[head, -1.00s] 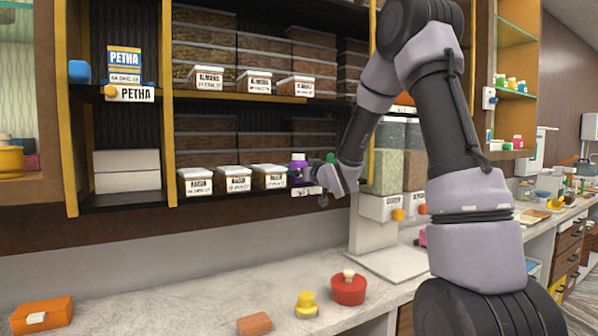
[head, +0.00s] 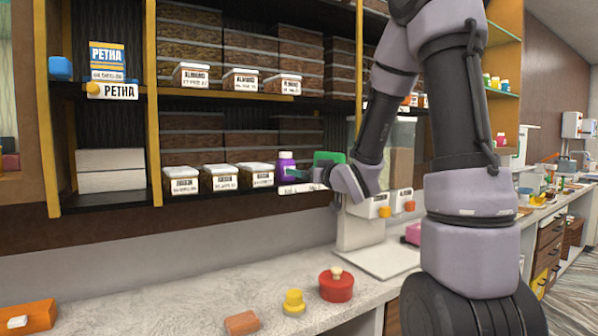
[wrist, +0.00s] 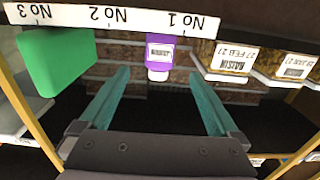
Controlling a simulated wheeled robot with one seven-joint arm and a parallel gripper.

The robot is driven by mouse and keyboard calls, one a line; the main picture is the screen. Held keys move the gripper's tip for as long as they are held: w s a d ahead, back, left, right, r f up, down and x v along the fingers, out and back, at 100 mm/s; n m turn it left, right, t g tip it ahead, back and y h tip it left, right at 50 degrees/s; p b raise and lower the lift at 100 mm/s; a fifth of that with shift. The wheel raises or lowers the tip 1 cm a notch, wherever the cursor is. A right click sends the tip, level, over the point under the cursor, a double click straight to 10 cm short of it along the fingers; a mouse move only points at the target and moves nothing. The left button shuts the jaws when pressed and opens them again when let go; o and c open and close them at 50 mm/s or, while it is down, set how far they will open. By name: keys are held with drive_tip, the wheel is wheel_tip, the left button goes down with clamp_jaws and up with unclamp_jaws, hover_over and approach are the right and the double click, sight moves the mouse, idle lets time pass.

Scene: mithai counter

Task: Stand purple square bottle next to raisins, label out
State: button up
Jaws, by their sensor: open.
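The purple square bottle (head: 286,166) stands upright on the lower shelf, just right of the raisin boxes (head: 220,178), with a small gap to the nearest one. In the wrist view, which is upside down, the purple bottle (wrist: 160,54) shows its white label facing me and its pale cap. A raisin box (wrist: 226,60) is beside it there. My gripper (head: 301,174) is in front of the shelf at the bottle. In the wrist view, my gripper (wrist: 160,75) has its teal fingers spread wide, with the bottle in line between them and apart from both.
A green box (head: 330,158) stands right of the bottle on the shelf. A white numbered strip (wrist: 130,17) runs along the shelf edge. Almond boxes (head: 240,79) sit on the shelf above. Clear dispensers stand at right. The counter holds a red pot (head: 336,286) and a yellow item (head: 293,302).

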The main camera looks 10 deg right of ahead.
drive_tip(key=s+d+r+m+g+h, duration=0.35)
drive_tip(key=s+d+m+h, duration=0.2)
drive_tip(key=s, duration=0.35)
drive_tip(key=s+a+f+m+g+y, duration=0.1)
drive_tip(key=s+g, duration=0.5)
drive_tip(key=s, duration=1.4)
drive_tip(key=shift+s+a+f+m+y, duration=0.2)
drive_tip(key=shift+a+m+y, duration=0.4)
drive_tip(key=shift+a, duration=0.55)
